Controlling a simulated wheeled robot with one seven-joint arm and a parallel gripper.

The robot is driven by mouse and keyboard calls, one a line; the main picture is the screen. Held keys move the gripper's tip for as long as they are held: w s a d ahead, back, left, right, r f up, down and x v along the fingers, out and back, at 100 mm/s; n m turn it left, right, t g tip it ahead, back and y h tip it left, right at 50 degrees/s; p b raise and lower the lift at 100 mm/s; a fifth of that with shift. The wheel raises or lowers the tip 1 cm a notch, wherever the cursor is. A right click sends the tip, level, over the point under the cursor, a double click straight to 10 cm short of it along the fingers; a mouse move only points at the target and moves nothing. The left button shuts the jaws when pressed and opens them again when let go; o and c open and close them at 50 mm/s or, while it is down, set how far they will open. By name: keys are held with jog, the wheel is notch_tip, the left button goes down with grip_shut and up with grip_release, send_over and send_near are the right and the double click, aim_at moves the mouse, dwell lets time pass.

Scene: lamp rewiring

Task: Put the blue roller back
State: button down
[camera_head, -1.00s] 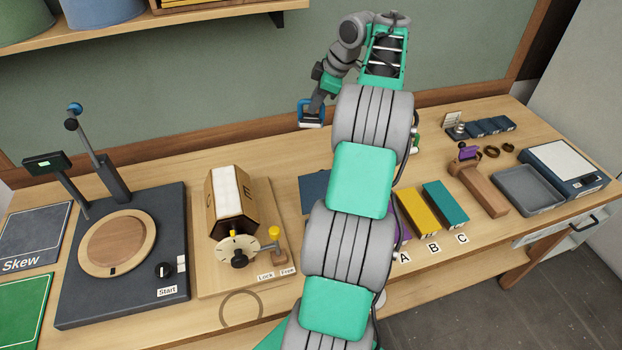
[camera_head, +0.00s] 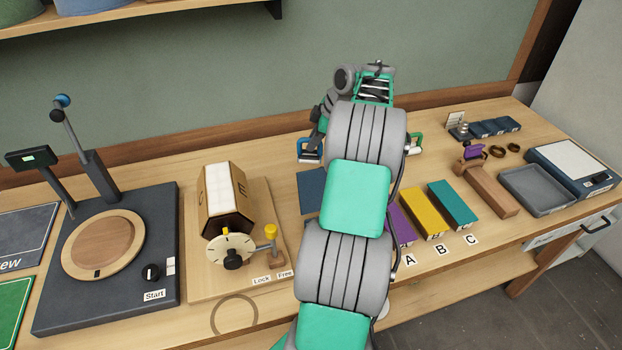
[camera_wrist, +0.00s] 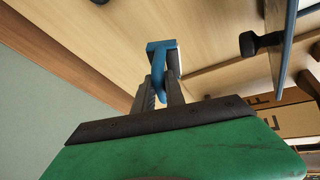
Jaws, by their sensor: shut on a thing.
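The blue roller (camera_head: 308,151) has a blue loop frame and a pale roller. In the head view it is low at the back of the bench, just left of my arm. My gripper (camera_wrist: 162,92) is shut on its blue frame (camera_wrist: 158,62) in the wrist view, with the roller beyond the fingertips, over the wood. I cannot tell whether the roller touches the bench. My arm hides most of the gripper in the head view.
A green-framed tool (camera_head: 415,142) shows right of my arm. A dark blue pad (camera_head: 310,187) lies in front of the roller. The drum stand (camera_head: 222,200) is to the left. Purple, yellow (camera_head: 424,212) and teal (camera_head: 452,204) blocks stand to the right.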

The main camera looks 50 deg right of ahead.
aim_at(313, 161)
notch_tip(313, 161, down, 8)
jog(key=shift+f+p, duration=0.2)
jog(key=shift+p, duration=0.35)
jog(key=c, duration=1.4)
grip_release()
jog(key=shift+r+p, duration=0.3)
jog(key=b+v, duration=0.2)
jog(key=v, duration=0.9)
jog(key=shift+s+r, duration=0.2)
jog(key=shift+r, duration=0.1)
